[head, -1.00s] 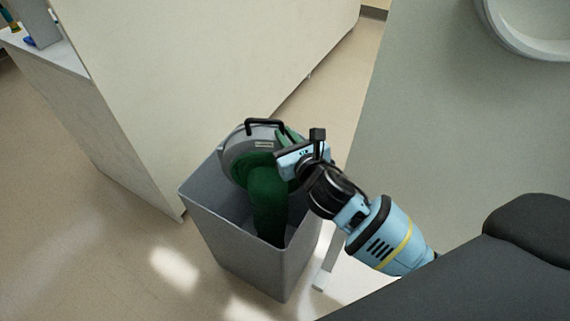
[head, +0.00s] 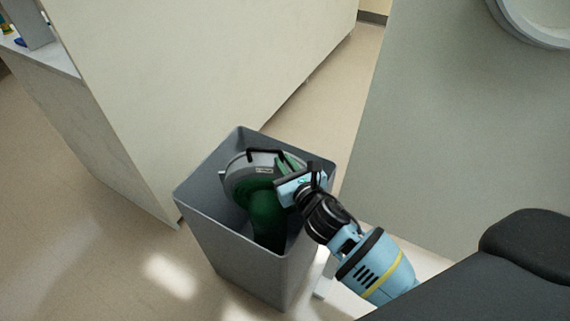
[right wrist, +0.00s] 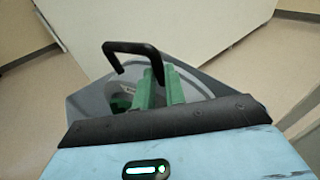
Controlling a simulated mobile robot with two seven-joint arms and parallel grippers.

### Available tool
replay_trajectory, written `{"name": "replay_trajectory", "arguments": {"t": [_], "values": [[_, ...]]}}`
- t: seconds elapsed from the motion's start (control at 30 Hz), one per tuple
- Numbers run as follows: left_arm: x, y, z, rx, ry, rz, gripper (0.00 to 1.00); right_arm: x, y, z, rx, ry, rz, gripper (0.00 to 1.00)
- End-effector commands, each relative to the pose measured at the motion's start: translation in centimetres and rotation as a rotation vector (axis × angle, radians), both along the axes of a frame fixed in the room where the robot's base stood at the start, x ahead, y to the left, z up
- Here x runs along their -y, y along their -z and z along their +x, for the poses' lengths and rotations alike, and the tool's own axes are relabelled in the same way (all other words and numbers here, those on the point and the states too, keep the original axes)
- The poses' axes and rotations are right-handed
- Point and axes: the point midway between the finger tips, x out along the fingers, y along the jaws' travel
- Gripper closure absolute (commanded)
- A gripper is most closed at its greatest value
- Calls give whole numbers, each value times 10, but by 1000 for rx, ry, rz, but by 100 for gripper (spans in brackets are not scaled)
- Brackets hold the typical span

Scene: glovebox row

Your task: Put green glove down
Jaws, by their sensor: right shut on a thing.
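The green glove (head: 266,213) hangs from a grey round ring with a black handle (head: 265,153). Glove and ring are in the mouth of a tall grey open bin (head: 205,192), below its rim. My right gripper (head: 290,176) is at the right side of the ring, inside the bin's rim, and is shut on the glove piece. My left gripper is not in view.
A cream cabinet wall (head: 200,70) stands behind and left of the bin. A pale grey panel (head: 450,120) with a round white port (head: 535,20) is at the right. Beige floor (head: 80,240) is clear at the left.

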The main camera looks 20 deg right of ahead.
Motion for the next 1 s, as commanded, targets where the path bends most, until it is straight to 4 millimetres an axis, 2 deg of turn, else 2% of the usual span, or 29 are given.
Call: {"name": "replay_trajectory", "arguments": {"t": [0.17,0.77,0.8,0.93,1.0], "values": [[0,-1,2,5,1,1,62,0,-4,1,6,-1,2,100],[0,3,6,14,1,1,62,0,9,1,6,-1,1,100],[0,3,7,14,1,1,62,0,11,0,2,0,-1,85],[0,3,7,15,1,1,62,0,10,0,2,0,-1,68],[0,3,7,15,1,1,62,0,10,0,2,0,-1,66]]}}
